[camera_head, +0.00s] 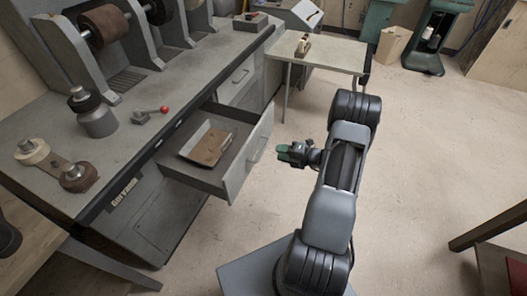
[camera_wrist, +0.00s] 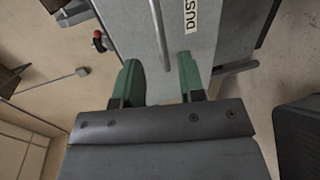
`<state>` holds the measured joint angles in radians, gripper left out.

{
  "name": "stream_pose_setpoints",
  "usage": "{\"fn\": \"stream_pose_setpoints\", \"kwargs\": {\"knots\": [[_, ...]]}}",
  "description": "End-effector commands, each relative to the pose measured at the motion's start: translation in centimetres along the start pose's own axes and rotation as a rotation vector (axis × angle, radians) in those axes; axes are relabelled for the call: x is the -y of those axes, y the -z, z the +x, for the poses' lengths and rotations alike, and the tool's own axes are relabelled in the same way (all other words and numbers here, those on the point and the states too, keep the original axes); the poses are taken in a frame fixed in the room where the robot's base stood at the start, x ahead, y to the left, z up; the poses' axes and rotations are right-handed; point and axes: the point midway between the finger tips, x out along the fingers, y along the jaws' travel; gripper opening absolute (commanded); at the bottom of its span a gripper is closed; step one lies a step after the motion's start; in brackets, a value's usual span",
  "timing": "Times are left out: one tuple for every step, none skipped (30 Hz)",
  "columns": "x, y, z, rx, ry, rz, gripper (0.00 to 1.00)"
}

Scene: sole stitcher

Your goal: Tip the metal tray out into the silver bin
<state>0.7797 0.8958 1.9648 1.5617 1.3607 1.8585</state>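A shallow metal tray (camera_head: 190,140) lies in the pulled-out drawer (camera_head: 238,182) of the grey bench, with something flat and brown in it. My gripper (camera_head: 284,153) is right of the drawer front, apart from it and pointing toward its handle (camera_head: 259,147). In the wrist view my gripper (camera_wrist: 160,78) has its green fingers spread with nothing between them. Beyond the fingers are a grey panel with a bar handle (camera_wrist: 159,35) and a partly cut-off label starting "DUS". I cannot make out a silver bin in either view.
A small table (camera_head: 335,54) stands beyond the drawer. A cardboard box (camera_head: 393,44) and green machines stand at the back. The floor on the right is mostly clear.

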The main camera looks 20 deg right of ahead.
Motion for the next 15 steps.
{"fn": "stream_pose_setpoints", "kwargs": {"knots": [[0.1,0.1,1.2,-0.005,0.001,-0.002,0.37],[0.1,0.1,1.8,-0.005,0.001,-0.002,0.37],[0.1,0.1,2.5,-0.005,0.001,-0.002,0.37],[0.1,0.1,3.0,-0.005,0.001,-0.002,0.37],[0.1,0.1,3.5,-0.005,0.001,-0.002,0.37],[0.1,0.1,4.2,-0.004,0.001,-0.002,0.37],[0.1,0.1,4.6,-0.005,0.001,-0.002,0.37],[0.1,0.1,5.0,-0.005,0.001,-0.002,0.37],[0.1,0.1,5.6,-0.004,0.001,-0.002,0.37],[0.1,0.1,5.9,-0.004,0.002,-0.003,0.37],[0.1,0.1,6.2,-0.004,0.002,-0.003,0.37],[0.1,0.0,6.6,-0.003,0.002,-0.003,0.37],[0.1,0.0,6.9,-0.003,0.002,-0.004,0.37],[0.1,0.0,7.1,-0.003,0.002,-0.004,0.37],[0.1,0.0,7.4,-0.002,0.002,-0.004,0.37]]}}
